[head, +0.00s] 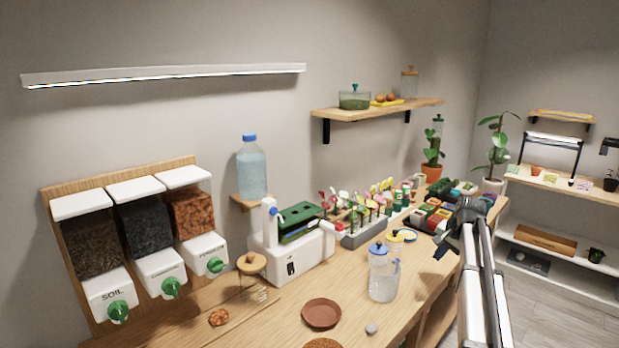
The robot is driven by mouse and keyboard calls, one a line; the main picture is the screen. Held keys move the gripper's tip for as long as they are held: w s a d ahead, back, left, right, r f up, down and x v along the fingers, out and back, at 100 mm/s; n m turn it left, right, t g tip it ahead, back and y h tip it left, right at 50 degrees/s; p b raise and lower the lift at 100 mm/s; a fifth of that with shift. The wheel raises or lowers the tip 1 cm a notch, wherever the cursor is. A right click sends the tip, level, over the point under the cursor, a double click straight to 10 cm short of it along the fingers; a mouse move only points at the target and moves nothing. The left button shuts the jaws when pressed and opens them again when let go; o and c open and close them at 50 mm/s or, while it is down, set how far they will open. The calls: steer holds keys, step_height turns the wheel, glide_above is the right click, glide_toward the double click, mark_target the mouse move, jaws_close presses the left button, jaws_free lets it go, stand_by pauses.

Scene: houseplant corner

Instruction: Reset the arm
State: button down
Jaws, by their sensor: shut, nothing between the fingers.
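My arm (483,285) rises from the lower right edge of the head view in white and dark links. My gripper (442,251), a small dark shape, is at the arm's left side by the right part of the wooden bench (410,290). It is shut and empty. It is to the right of the clear blue-lidded jar (383,278) and apart from it. The fingertips are small and partly blend with the dark arm parts.
A rack of colourful flower picks (368,232) and several small boxes (436,213) crowd the bench behind my gripper. A white machine (300,258), a terracotta saucer (321,313) and a grey stone (371,329) are further left. White shelves (560,262) stand right.

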steer(key=s+d+f+m+g+h, duration=0.1)
steer(key=s+d+f, duration=0.1)
steer(key=d+f, duration=0.3)
steer(key=s+d+f+m, duration=0.1)
steer(key=s+d+f, duration=0.2)
steer(key=f, duration=0.4)
steer(key=s+a+f+n+g, duration=0.1)
steer(key=s+a+f, duration=0.4)
steer(key=f, duration=0.4)
steer(key=s+a+f+n+g, duration=0.1)
steer(key=s+a+f+n, duration=0.1)
steer(key=s+a+f, duration=0.5)
steer(key=s+a+f+n+g, duration=0.15)
steer(key=a+f, duration=0.25)
steer(key=f, duration=0.6)
steer(key=s+a+f+n+g, duration=0.2)
steer(key=s+a+f, duration=0.3)
steer(key=s, duration=0.8)
steer(key=s+a+f+n+g, duration=0.2)
steer(key=s+a+f, duration=0.3)
steer(key=s, duration=0.8)
steer(key=s+a+f+n+g, duration=0.2)
steer(key=s+a+f, duration=0.4)
steer(key=s, duration=0.8)
steer(key=shift+n+h, duration=0.3)
steer(key=shift+n, duration=0.15)
steer(key=shift+r, duration=0.1)
